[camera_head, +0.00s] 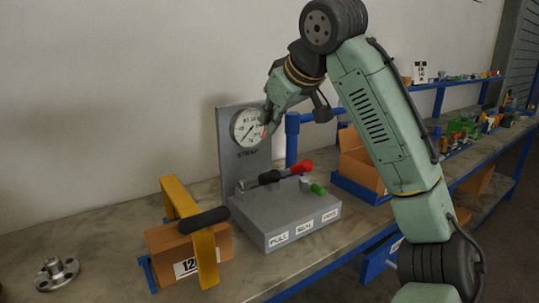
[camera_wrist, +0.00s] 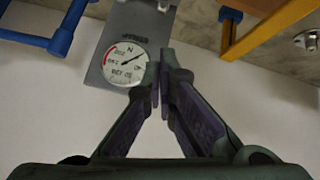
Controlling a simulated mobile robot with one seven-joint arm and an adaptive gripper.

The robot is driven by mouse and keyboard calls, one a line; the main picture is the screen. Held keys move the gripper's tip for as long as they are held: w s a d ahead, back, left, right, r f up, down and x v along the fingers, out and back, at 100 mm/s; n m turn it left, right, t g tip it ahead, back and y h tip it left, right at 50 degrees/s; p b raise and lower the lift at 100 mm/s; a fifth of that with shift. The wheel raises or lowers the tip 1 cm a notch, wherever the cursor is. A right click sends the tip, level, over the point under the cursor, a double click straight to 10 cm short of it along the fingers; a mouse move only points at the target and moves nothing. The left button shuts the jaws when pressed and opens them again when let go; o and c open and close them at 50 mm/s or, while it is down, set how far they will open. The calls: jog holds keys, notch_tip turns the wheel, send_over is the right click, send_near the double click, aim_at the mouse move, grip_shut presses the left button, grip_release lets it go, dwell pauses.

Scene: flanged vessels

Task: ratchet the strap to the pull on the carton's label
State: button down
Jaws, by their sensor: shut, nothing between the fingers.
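A brown carton (camera_head: 225,243) with a white label (camera_head: 186,267) stands on the bench. The label begins "12"; the yellow band (camera_head: 205,258) hides the rest. A black rounded bar (camera_head: 203,220) lies over the carton's top. Right of it is a grey tensioner box (camera_head: 290,222) with several labels, the left one reading PULL. It carries a black-gripped lever (camera_head: 269,177), a red handle (camera_head: 302,167) and a green knob (camera_head: 318,190). A round dial gauge (camera_head: 247,127) is on its upright panel; it also shows upside down in the wrist view (camera_wrist: 125,65). My gripper (camera_head: 266,121) is shut and empty, fingertips (camera_wrist: 160,58) in front of the dial's edge.
A flanged metal fitting (camera_head: 57,273) lies on the bench at left. A blue post (camera_head: 292,140) stands behind the box. An open cardboard box (camera_head: 360,160) is in a blue tray to the right. Shelves with small coloured parts (camera_head: 465,130) are farther right. The bench front left is clear.

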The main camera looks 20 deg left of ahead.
jog(key=shift+a, duration=0.1)
jog(key=p, duration=0.3)
send_over(258, 180)
notch_tip(258, 180, down, 6)
jog(key=f, duration=0.1)
jog(key=d+f, duration=0.1)
jog(key=f, duration=0.1)
jog(key=shift+s+d+f+p, duration=0.15)
jog(key=shift+d+f+p, duration=0.1)
jog(key=shift+d+p, duration=0.1)
jog(key=shift+s+d+f, duration=0.1)
jog(key=shift+d+f, duration=0.1)
jog(key=shift+f, duration=0.3)
